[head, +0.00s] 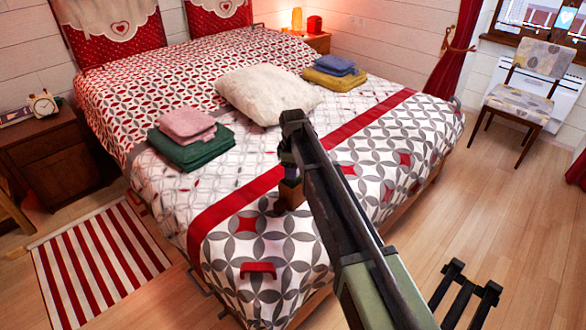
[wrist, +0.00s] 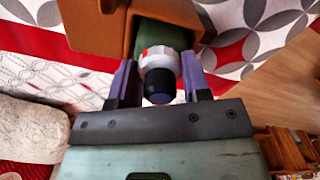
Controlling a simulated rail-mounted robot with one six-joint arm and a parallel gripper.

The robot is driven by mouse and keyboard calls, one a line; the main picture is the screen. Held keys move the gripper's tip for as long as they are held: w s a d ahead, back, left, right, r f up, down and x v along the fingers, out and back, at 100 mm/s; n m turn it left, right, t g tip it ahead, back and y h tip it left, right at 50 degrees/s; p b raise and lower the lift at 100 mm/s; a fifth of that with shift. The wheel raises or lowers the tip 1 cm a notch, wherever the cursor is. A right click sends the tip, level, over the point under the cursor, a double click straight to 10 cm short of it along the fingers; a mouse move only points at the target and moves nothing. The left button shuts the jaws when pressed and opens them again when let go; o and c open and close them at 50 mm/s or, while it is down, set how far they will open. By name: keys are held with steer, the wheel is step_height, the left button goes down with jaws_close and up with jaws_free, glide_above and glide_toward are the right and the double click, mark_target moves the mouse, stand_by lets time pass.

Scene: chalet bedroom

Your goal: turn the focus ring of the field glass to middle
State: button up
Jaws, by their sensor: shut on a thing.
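The field glass (wrist: 157,33) shows in the wrist view as a green barrel seated in a brown block-like holder (wrist: 95,25). Its focus ring (wrist: 161,62) is pale with a red mark near its upper left. A dark eyepiece end (wrist: 160,86) points toward my palm. My gripper (wrist: 159,72) has one purple finger on each side of the ring and is shut on it. I cannot read the ring's setting. In the head view, my gripper (head: 289,163) is over the bed, above the brown holder (head: 291,194); my arm hides most of the field glass.
The bed (head: 230,215) carries a cream pillow (head: 265,92), pink and green folded cloths (head: 188,140), and blue and yellow folded cloths (head: 335,72). A small red object (head: 258,269) lies near the front edge. A nightstand (head: 62,155) stands left, a chair (head: 520,95) right.

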steer(key=m, duration=1)
steer(key=shift+m, duration=0.3)
stand_by(0.4)
steer(key=o, duration=0.9)
steer(key=shift+o, duration=0.2)
